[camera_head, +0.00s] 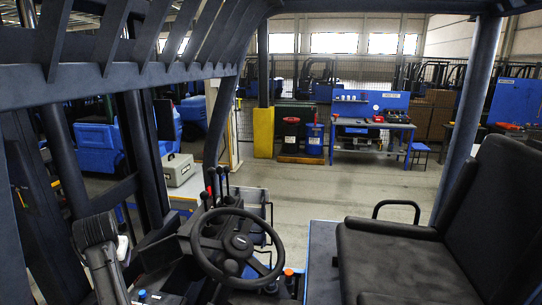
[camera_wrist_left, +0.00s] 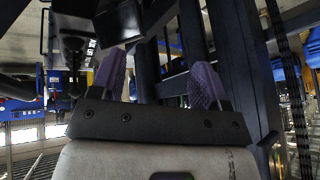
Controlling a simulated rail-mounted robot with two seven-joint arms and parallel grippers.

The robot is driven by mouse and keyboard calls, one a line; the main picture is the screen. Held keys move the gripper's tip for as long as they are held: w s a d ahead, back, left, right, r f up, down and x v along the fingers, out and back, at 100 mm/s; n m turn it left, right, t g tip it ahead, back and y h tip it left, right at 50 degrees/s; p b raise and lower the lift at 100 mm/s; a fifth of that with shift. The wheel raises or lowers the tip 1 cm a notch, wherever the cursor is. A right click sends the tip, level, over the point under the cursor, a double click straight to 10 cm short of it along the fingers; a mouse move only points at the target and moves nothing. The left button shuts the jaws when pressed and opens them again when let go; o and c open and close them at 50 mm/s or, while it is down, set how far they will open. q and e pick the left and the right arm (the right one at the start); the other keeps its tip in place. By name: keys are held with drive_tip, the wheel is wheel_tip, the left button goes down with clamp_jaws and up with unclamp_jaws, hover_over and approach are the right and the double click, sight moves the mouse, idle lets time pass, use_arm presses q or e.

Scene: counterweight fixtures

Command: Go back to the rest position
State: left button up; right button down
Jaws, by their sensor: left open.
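My left gripper (camera_wrist_left: 157,82) shows in the left wrist view with its two purple fingers spread wide apart and nothing between them. Dark upright beams stand behind the fingers, and a black block (camera_wrist_left: 110,20) is close to the left finger. In the head view a grey and black part of my left arm is at the lower left, beside the steering wheel (camera_head: 238,243); I cannot make out the fingers there. My right gripper is in neither view.
Forklift cab parts surround the arm: control levers (camera_head: 219,183), a black seat (camera_head: 405,262) at right, mast beams at left and a barred overhead guard (camera_head: 150,45). Open floor (camera_head: 330,190) lies beyond, with a blue workbench (camera_head: 370,135) and bins behind.

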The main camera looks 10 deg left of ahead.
use_arm(q)
drive_tip(key=d+r+n+t+y, duration=0.1)
drive_tip(key=d+r+n+t, duration=0.1)
drive_tip(key=d+r+t, duration=0.7)
drive_tip(key=s+d+f+m+h+p, duration=0.1)
drive_tip(key=s+d+f+m+p, duration=0.15)
drive_tip(key=d, duration=0.35)
drive_tip(key=s+d+f+m+h+p, duration=0.1)
drive_tip(key=s+d+f+m+h, duration=0.2)
drive_tip(key=d, duration=0.4)
drive_tip(key=s+d+f+m+g+h+p, duration=0.1)
drive_tip(key=s+d+f+m+g+p, duration=0.15)
drive_tip(key=s+d+f, duration=0.5)
drive_tip(key=s+d+f+m+g+h+p, duration=0.1)
drive_tip(key=s+d+f+g, duration=0.25)
drive_tip(key=s+f, duration=0.75)
drive_tip(key=s+f+g+p, duration=0.1)
drive_tip(key=s+f+g, duration=0.2)
drive_tip(key=s, duration=0.9)
drive_tip(key=shift+s+a+f, duration=0.15)
drive_tip(key=shift+a+f, duration=0.15)
drive_tip(key=shift+f, duration=0.55)
